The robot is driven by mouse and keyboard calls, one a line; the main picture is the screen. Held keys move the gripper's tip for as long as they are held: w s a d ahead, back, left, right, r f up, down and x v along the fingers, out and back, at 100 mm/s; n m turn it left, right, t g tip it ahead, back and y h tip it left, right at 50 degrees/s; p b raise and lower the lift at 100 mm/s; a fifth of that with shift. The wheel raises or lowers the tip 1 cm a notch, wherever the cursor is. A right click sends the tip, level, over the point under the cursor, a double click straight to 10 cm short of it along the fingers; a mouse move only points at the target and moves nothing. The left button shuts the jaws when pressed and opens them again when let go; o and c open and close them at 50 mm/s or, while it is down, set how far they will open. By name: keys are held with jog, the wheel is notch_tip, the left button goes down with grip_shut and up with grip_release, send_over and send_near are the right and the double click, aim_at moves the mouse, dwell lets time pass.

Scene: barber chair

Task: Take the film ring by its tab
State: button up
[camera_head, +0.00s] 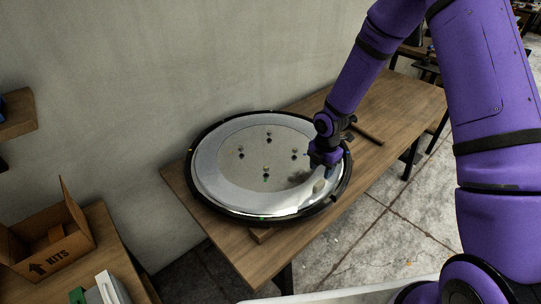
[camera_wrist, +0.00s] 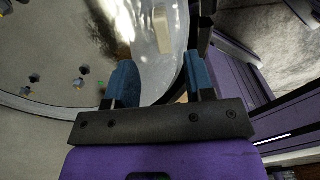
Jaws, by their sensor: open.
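The film ring (camera_head: 215,184) is a pale, translucent band lying inside the dark rim of a large round plate (camera_head: 240,215) on the table. Its tab looks to be the small cream piece (camera_head: 319,186) at the lower right of the ring. In the wrist view the cream tab (camera_wrist: 161,27) stands beyond my fingertips, near the top, with the glossy film (camera_wrist: 150,65) around it. My gripper (camera_head: 327,170) is over the plate's right side, close to the tab. In the wrist view its blue fingers (camera_wrist: 160,80) are apart, with no tab between them.
Several small studs (camera_head: 267,170) stand up from the plate's middle. A wooden block (camera_head: 262,235) shows under its front edge. A dark rod (camera_head: 367,134) lies on the wooden table (camera_head: 405,100), right of my gripper. A cardboard box (camera_head: 50,245) sits on another table at the left.

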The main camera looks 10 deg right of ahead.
aim_at(320, 183)
jog(key=shift+s+f, duration=0.15)
jog(key=shift+f, duration=3.3)
grip_shut()
